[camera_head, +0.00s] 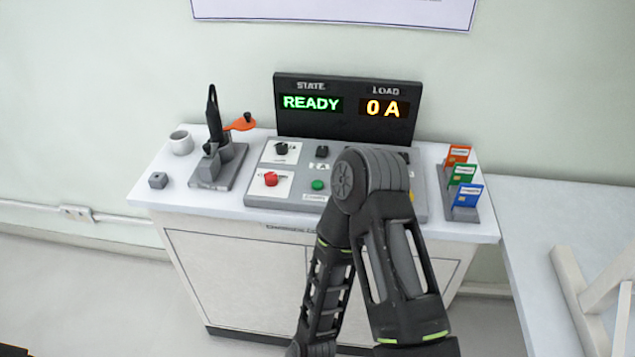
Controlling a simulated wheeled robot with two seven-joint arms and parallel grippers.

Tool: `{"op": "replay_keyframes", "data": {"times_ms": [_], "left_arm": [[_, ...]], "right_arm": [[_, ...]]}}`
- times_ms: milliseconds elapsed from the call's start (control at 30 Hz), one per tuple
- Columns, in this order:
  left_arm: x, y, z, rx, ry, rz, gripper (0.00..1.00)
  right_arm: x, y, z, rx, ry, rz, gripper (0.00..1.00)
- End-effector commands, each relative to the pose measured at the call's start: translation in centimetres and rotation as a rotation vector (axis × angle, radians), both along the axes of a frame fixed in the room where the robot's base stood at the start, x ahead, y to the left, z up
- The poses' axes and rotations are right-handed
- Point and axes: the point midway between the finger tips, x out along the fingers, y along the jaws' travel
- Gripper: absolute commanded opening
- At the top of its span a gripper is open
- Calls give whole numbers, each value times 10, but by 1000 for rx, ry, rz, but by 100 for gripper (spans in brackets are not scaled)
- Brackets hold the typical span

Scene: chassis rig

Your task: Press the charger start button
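A grey control panel (236,201) lies on a white cabinet. A small green button (318,185) sits near its front middle, just left of my arm. A red button (270,179) on a white plate is to its left. The labels are too small to read, so I cannot tell which one is the charger start button. The display (348,123) behind the panel reads STATE READY and LOAD 0 A. One black arm of mine bends over the panel and hides much of its right half. Neither of my grippers is in view.
A black handle on a grey stand (229,170) with an orange part stands left of the panel. A white mug (181,143) and small grey block (158,180) are further left. A rack with orange, green and blue cards (467,195) stands right. A white table (570,212) adjoins.

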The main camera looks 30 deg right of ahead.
Motion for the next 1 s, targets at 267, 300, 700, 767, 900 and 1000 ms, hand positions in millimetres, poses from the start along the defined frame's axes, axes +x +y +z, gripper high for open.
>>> {"op": "replay_keyframes", "data": {"times_ms": [267, 300, 700, 767, 900, 1000], "left_arm": [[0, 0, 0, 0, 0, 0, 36], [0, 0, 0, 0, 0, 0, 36], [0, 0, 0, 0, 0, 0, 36], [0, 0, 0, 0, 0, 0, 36], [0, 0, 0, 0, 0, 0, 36], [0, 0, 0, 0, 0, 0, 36]], "right_arm": [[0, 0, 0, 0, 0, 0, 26], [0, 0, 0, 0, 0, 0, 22], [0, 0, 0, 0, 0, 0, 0], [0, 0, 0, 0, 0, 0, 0], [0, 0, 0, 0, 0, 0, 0], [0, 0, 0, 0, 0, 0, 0]]}}
